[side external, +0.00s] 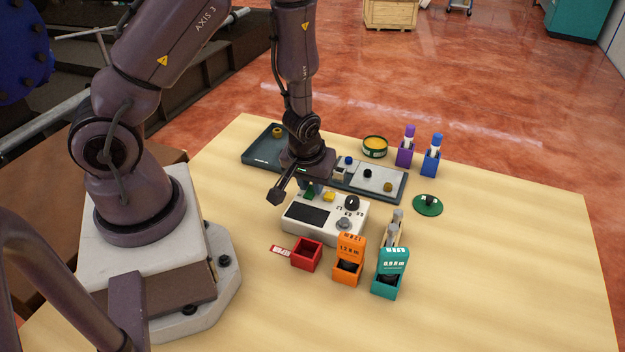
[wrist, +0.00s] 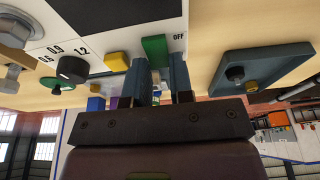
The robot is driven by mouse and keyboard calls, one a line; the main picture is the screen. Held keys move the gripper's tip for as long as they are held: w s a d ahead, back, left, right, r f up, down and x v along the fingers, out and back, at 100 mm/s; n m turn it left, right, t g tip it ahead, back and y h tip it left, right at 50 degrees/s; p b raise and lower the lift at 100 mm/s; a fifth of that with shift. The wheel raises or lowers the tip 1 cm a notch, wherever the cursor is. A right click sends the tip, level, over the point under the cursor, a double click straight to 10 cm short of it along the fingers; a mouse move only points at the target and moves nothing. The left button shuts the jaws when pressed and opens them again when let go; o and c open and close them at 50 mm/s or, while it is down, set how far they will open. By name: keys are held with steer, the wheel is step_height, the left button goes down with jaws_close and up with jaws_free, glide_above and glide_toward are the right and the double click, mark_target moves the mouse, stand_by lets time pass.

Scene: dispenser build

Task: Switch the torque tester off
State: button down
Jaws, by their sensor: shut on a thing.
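The torque tester (side external: 320,235) is a white box with a dark display, a black knob and a grey round part on top. In the wrist view its panel (wrist: 70,22) shows scale numbers by the black knob (wrist: 72,69) and the word OFF beside a green switch (wrist: 154,48). The green switch also shows in the side view (side external: 309,190), next to a yellow block (side external: 328,195). My gripper (side external: 305,186) is down at the tester's back edge. In the wrist view its fingers (wrist: 161,66) are shut on the green switch, partly hiding it.
A dark tray (side external: 262,155) and a grey plate (side external: 370,179) lie behind the tester. Red (side external: 307,255), orange (side external: 348,268) and teal (side external: 387,278) bins stand in front. Purple (side external: 404,157) and blue (side external: 431,163) holders stand at the back right. The right side of the table is clear.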

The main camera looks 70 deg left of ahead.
steer(key=c, duration=1.3)
jaws_free()
steer(key=shift+r, duration=0.1)
steer(key=v, duration=1.2)
steer(key=shift+r, duration=0.35)
